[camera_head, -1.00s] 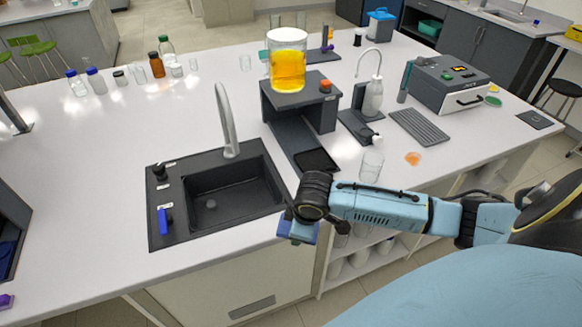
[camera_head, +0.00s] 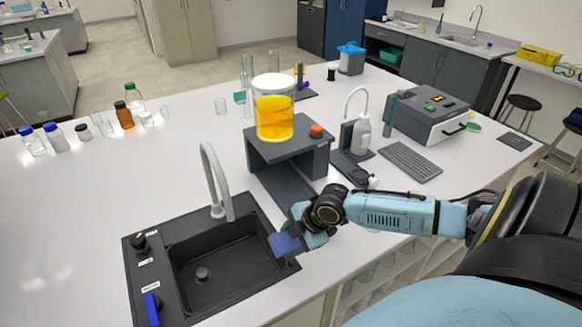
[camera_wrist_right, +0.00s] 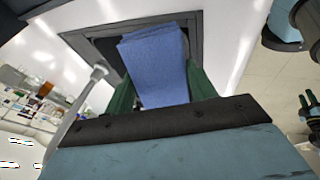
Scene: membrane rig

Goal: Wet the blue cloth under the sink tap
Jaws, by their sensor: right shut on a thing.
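The blue cloth (camera_head: 285,244) is held by my right gripper (camera_head: 296,240) at the right rim of the dark sink (camera_head: 222,262). In the right wrist view, the folded cloth (camera_wrist_right: 157,68) sits between the two green fingers of the gripper (camera_wrist_right: 162,92), with the sink's dark basin (camera_wrist_right: 106,47) beyond it. The grey tap (camera_head: 217,180) stands behind the basin, left of the cloth, and its spout is apart from the cloth. No water stream shows. A blue lever (camera_head: 152,309) and a black knob (camera_head: 139,241) are on the sink's left edge.
A dark stand (camera_head: 290,155) holding a beaker of orange liquid (camera_head: 274,115) is just behind my right gripper. A wash bottle (camera_head: 361,134), a keyboard-like pad (camera_head: 410,161) and a grey machine (camera_head: 430,111) are to the right. Bottles line the back left.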

